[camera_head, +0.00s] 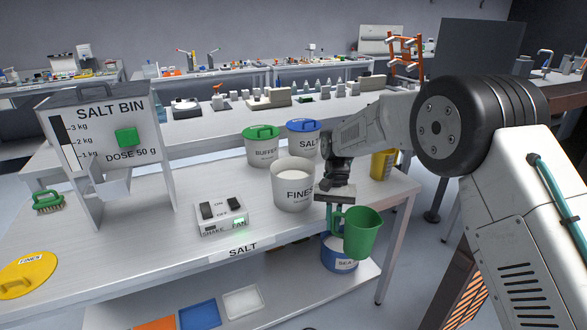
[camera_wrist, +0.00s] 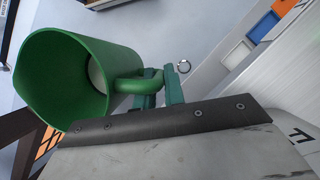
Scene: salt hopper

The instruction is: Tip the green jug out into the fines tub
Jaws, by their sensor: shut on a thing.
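The green jug (camera_head: 362,233) hangs in front of the bench's front edge, right of the fines tub, looking nearly upright with a slight tilt. My gripper (camera_head: 336,213) is shut on its handle. In the wrist view the jug (camera_wrist: 110,65) shows its open mouth to the left, with a pale patch deep inside; I cannot tell how much it holds. The gripper fingers (camera_wrist: 160,92) close around the handle there. The fines tub (camera_head: 293,190) is white, open and labelled FINES, standing on the bench with pale contents showing inside its rim.
A switch box (camera_head: 221,216) stands left of the fines tub, a green light by FAN. Behind are the lidded green BUFFER tub (camera_head: 262,152) and blue SALT tub (camera_head: 303,143). A yellow jug (camera_head: 383,165) stands right. A blue tub (camera_head: 338,256) sits below. The yellow FINES lid (camera_head: 28,272) lies left.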

